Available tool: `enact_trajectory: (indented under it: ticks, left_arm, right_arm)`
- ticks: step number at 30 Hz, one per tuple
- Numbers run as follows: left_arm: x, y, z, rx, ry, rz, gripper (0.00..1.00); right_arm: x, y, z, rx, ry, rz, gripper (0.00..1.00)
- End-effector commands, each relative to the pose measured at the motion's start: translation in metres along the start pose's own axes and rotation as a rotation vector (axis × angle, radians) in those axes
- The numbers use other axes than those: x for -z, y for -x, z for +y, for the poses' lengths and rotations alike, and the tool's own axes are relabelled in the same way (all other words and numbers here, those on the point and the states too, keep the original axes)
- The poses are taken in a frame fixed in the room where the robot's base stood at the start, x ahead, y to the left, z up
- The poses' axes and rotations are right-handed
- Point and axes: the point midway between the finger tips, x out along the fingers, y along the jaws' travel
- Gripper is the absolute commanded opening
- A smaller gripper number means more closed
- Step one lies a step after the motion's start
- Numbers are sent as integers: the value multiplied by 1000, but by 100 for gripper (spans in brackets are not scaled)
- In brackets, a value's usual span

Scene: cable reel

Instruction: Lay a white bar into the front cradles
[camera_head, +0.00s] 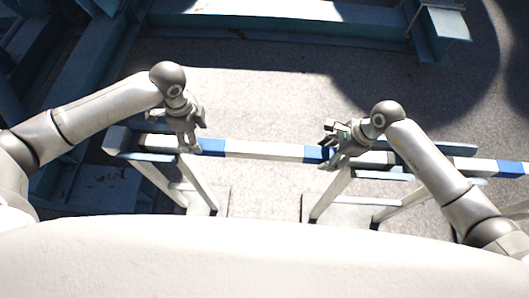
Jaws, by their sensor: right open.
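A long white bar (262,149) with blue bands runs left to right across the middle of the view. Near each side it passes between the blue rails of a stand, the left cradle (145,156) and the right cradle (447,149). I cannot tell whether it rests fully in them. My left gripper (190,147) is at the bar by the left stand; its fingers overlap the bar, and their opening is unclear. My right gripper (328,152) is open at the bar, beside a blue band near the right stand. The hands hide short stretches of the bar.
The stands have pale legs (325,198) on flat floor plates (240,203). Blue steel beams (285,22) with a post (441,34) lie at the back, and more blue structure is at the left. The grey floor (265,95) beyond the bar is clear.

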Motion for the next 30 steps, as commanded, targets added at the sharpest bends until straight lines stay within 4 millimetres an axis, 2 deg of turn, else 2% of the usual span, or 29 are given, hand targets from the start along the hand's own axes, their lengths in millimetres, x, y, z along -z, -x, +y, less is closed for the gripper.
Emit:
enact_trajectory:
  ticks: [1,6,9,14,17,27,30]
  left_arm:
    - [0,12,-1,4,-2,0,59]
    - [0,43,-1,3,0,0,59]
    - [0,56,-1,2,0,-1,59]
    - [0,64,0,-1,-1,-1,59]
    - [0,65,0,-1,-1,-1,59]
    - [0,64,0,-1,0,-1,59]
    - [0,64,0,-1,0,-1,59]
  right_arm:
    - [0,0,0,0,0,0,59]
    - [0,0,0,0,0,0,59]
    - [0,0,0,0,0,0,59]
    - [0,4,-1,1,0,0,59]
    - [1,15,-2,4,0,1,59]
    - [1,86,-1,4,1,3,59]
    - [1,102,-1,3,1,2,59]
